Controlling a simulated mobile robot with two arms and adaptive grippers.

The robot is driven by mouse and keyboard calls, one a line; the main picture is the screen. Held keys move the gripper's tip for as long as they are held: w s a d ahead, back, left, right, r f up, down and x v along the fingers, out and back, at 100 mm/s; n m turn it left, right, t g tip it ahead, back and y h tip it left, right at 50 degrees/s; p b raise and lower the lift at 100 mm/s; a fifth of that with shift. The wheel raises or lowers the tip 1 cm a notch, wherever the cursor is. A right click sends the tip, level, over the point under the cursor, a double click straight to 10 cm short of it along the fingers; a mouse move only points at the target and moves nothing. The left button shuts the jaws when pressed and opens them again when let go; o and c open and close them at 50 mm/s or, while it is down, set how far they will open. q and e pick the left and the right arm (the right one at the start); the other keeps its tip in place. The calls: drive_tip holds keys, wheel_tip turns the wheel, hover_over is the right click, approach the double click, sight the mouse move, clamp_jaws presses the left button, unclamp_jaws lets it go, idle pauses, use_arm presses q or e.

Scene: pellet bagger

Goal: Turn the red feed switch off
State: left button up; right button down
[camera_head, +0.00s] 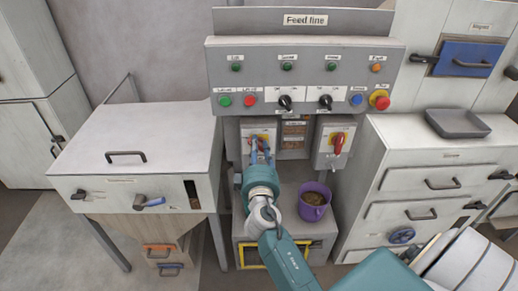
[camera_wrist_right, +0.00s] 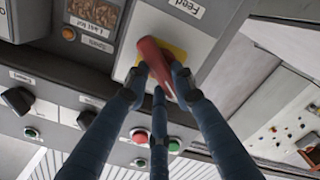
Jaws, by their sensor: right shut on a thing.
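The red feed switch is the red lever (camera_wrist_right: 154,58) on a yellow plate, on a pale box labelled "Feed" (camera_wrist_right: 185,8) in the right wrist view. That view is upside down. In the head view this is the left of two switch boxes (camera_head: 248,131) under the panel. My right gripper (camera_head: 260,155), with blue fingers, reaches up to it from below and hides most of the lever. In the right wrist view its fingertips (camera_wrist_right: 160,85) are closed around the lever, which slants between them. My left gripper is not in view.
A second box with a red lever (camera_head: 338,143) is to the right. Above is the "Feed line" panel (camera_head: 225,60) with buttons and black knobs. A purple jug of pellets (camera_head: 314,199) stands on the ledge close to my right arm. Cabinets flank both sides.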

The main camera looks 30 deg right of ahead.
drive_tip(key=shift+w+a+f+n, duration=0.1)
drive_tip(key=shift+w+n, duration=0.05)
drive_tip(key=shift+n, duration=3.55)
drive_tip(key=c, duration=1.4)
unclamp_jaws()
drive_tip(key=shift+c, duration=0.2)
drive_tip(key=shift+f, duration=0.1)
drive_tip(key=v, duration=1.2)
drive_tip(key=shift+w+f, duration=0.1)
drive_tip(key=shift+f, duration=0.05)
